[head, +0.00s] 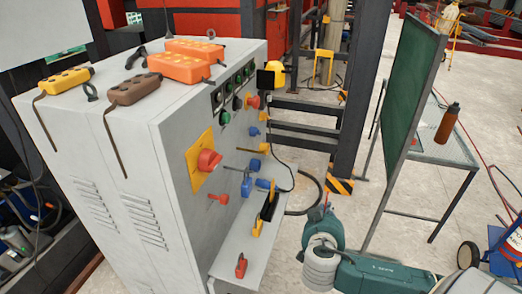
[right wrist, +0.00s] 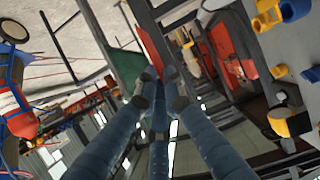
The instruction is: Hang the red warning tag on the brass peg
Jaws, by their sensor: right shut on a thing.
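My right gripper (head: 325,212) is to the right of the grey cabinet's lower shelf, apart from the cabinet. Its fingers close together in the right wrist view (right wrist: 152,78). A thin red sliver (head: 327,195) shows at its end, likely the red warning tag seen edge-on; its face and hole cannot be made out. Several pegs stick out of the cabinet's side. One is a yellow, brass-like peg (head: 265,148), between blue ones; whether it is the brass peg is not certain. No tag is seen on it. My left gripper is not in view.
The grey cabinet (head: 165,180) carries a red rotary switch (head: 208,160). A small red padlock-like object (head: 240,267) and a black-and-yellow item (head: 269,207) are on its shelf. A green board (head: 407,85) and a table with a bottle (head: 447,124) stand right. Floor between is open.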

